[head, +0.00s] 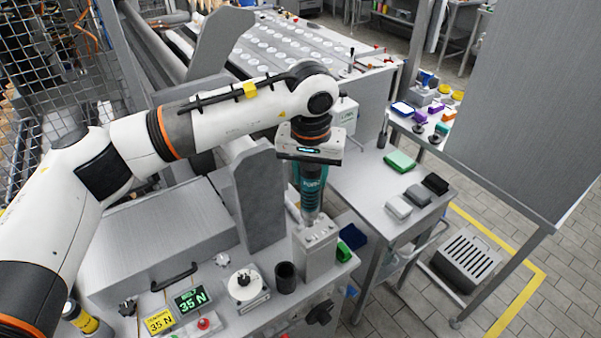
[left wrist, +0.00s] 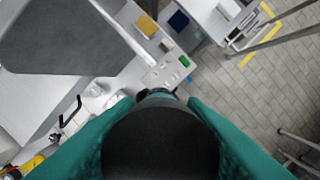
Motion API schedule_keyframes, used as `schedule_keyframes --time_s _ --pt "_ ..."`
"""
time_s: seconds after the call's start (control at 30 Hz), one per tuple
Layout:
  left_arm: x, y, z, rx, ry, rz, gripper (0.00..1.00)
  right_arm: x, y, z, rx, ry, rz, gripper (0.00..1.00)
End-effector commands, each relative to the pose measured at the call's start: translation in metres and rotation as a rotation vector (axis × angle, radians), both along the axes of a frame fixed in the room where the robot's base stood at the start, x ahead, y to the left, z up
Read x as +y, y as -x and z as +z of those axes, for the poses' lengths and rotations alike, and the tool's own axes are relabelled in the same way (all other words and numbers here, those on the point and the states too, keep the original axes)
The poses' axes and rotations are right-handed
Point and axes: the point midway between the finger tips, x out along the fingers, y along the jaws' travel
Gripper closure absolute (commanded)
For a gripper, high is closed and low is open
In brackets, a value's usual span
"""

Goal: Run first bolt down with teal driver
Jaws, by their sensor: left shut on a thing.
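My left gripper (head: 309,158) is shut on the teal driver (head: 311,186) and holds it upright with its nose down. The driver's nose is over the top of a grey metal block (head: 317,257) on the bench. I cannot tell whether the nose touches the block. Any bolt under the nose is too small or hidden to make out. In the left wrist view the driver's dark and teal body (left wrist: 160,138) fills the lower middle, and the block (left wrist: 166,72) shows just beyond it. My right gripper is not in view.
A tall grey plate (head: 259,198) stands close left of the driver. A black cup (head: 286,278), a white round fixture (head: 245,287) and a green 35 N display (head: 190,300) are on the bench. A side table (head: 350,178) with green and grey blocks stands right.

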Motion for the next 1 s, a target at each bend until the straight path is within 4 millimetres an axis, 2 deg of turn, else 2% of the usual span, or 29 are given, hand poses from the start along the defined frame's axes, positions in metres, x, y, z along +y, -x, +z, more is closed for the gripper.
schedule_keyframes --time_s 0.4,0.5,0.73,1.0 --pt "0.0 0.0 -0.036 -0.001 0.001 0.0 0.9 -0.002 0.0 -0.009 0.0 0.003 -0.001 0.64" --pt "0.0 0.0 -0.045 -0.003 0.001 0.0 0.9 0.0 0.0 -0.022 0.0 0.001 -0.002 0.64" --pt "0.0 0.0 -0.048 -0.003 0.002 0.0 0.9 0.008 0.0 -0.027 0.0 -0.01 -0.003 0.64" --pt "0.0 0.0 -0.047 -0.002 0.002 0.0 0.9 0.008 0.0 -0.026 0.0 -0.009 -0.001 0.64"
